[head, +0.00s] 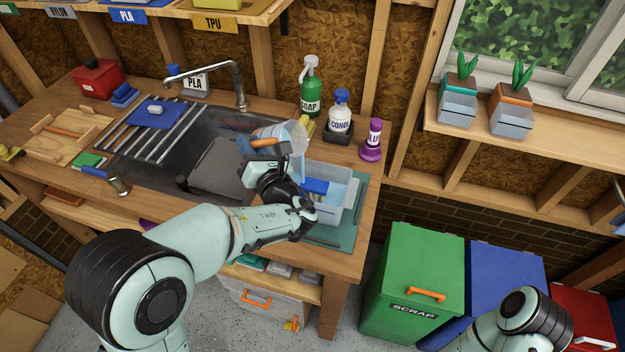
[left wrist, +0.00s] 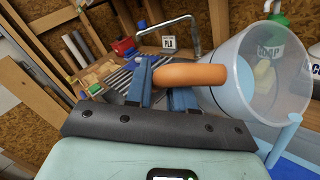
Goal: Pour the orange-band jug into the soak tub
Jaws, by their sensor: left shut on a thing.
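The clear jug (head: 291,136) is held above the sink's right edge, tilted with its mouth toward the right. Its orange part (left wrist: 195,75) sits between the blue fingers of my left gripper (left wrist: 163,88), which is shut on it. In the head view my left gripper (head: 262,160) is partly hidden by its own wrist. The clear soak tub (head: 349,198) stands just right of and below the jug, with something blue inside. My right gripper is out of view.
A green soap bottle (head: 311,92), a white blue-capped bottle (head: 340,116) and a purple glue bottle (head: 373,138) stand behind the tub. The faucet (head: 238,85) rises behind the sink. The tub rests on a green mat (head: 359,215) near the bench's right end.

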